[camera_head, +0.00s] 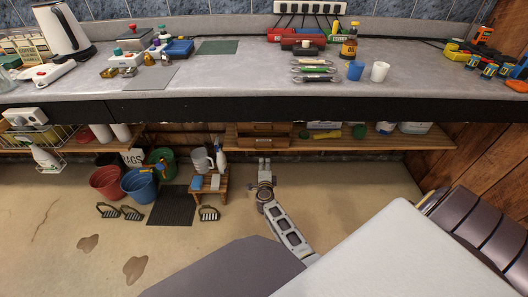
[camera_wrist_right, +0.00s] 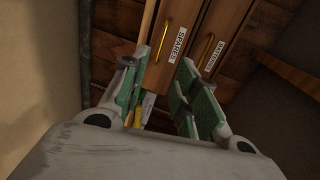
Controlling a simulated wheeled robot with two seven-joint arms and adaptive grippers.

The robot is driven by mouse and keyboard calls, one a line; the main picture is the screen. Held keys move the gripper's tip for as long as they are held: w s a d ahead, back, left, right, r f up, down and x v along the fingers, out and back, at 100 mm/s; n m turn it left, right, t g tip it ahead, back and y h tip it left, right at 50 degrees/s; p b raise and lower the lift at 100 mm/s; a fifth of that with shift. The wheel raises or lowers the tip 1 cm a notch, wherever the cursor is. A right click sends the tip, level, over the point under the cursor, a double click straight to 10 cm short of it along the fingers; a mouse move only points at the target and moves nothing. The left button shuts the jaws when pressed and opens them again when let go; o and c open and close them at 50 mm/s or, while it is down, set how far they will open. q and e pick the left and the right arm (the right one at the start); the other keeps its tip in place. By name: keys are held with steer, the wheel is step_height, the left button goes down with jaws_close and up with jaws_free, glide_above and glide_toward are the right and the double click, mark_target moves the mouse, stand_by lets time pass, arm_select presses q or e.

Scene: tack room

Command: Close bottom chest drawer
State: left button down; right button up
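The small wooden chest (camera_head: 271,128) stands on the low shelf under the counter. Its lower drawer (camera_head: 264,142) looks further forward than the upper one, but how far it is pulled out is hard to tell. In the right wrist view two drawer fronts show turned sideways, with brass handles: one labelled SPARES (camera_wrist_right: 155,71) and one labelled BATTERIES (camera_wrist_right: 228,38). My right gripper (camera_head: 264,161) is just in front of the chest, low, under the counter edge. In the wrist view it (camera_wrist_right: 160,90) is open, its green-padded fingers apart with nothing held between them. My left gripper is not in view.
The dark counter edge (camera_head: 260,106) overhangs the shelf (camera_head: 370,142). A small wooden stool (camera_head: 210,184) with a jug on it stands left of my right arm. Buckets (camera_head: 139,184) and a dark mat (camera_head: 171,206) lie further left. Floor (camera_head: 350,190) right of the arm is clear.

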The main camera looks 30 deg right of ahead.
mark_target(260, 141)
stand_by(0.4)
